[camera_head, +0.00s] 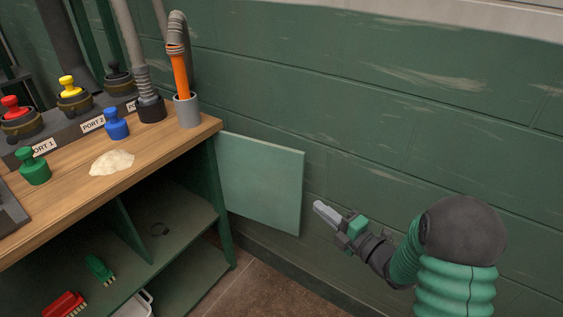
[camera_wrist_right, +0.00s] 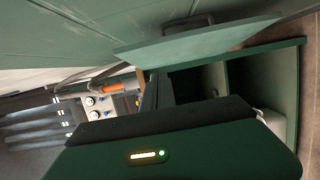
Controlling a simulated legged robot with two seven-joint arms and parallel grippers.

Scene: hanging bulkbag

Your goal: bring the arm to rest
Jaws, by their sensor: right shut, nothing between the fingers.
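My right gripper (camera_head: 325,214) is shut and empty. In the head view it is held in the air in front of the green wall, to the right of the pale green panel (camera_head: 262,182) at the bench's end, and apart from it. My right arm comes in from the lower right with a green ribbed sleeve. The right wrist view shows the bench and the panel (camera_wrist_right: 200,45) from the side, with no fingers clearly visible. My left gripper does not show.
The wooden bench (camera_head: 160,150) holds a green knob (camera_head: 33,167), a blue knob (camera_head: 117,124), a pale powder heap (camera_head: 111,162) and a grey cup (camera_head: 187,111) with an orange-handled tool (camera_head: 179,70). A red brush (camera_head: 66,304) and green brush (camera_head: 99,268) lie on shelves below.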

